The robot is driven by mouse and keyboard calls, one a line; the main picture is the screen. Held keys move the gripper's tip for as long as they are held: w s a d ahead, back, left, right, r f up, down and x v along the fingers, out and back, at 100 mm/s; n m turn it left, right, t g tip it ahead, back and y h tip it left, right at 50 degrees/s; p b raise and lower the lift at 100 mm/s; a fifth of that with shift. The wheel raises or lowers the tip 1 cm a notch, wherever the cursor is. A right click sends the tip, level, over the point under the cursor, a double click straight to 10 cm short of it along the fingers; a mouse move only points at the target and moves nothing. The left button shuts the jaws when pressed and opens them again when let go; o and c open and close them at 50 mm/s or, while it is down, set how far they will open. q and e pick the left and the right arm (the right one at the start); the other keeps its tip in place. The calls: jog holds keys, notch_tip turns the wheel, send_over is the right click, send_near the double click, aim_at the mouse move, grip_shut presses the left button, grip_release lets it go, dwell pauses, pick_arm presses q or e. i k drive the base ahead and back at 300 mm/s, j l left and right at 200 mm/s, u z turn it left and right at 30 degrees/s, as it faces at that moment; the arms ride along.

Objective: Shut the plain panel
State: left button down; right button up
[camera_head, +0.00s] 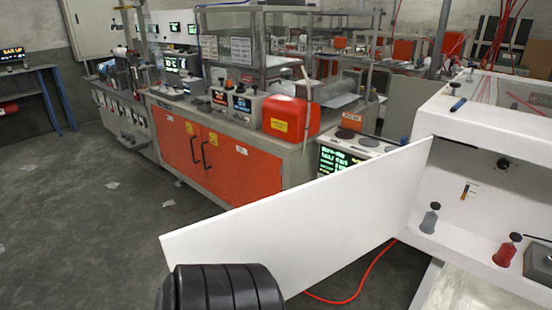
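The plain white panel (310,225) stands open, upright and edge-on to the floor. It reaches from the white cabinet (490,135) on the right out toward the lower left. Its right end meets the cabinet's front at the left side of the opening. The cabinet's inside shows, open to view. A black ribbed part, which looks like a piece of my own arm, is at the bottom edge in front of the panel's near lower corner and hides it. I cannot tell whether it touches the panel. Neither gripper's fingers show.
Inside the cabinet are a grey bottle (430,218) and a red bottle (506,251). A red cable (365,285) runs on the floor below the panel. Behind stands a bench with orange doors (225,165). The grey floor (80,230) at left is mostly free, with scattered scraps.

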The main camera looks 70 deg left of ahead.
aim_at(304, 235)
jog(key=k+j, duration=1)
jog(key=j, duration=0.8)
jog(key=i+j, duration=0.15)
jog(key=j, duration=0.7)
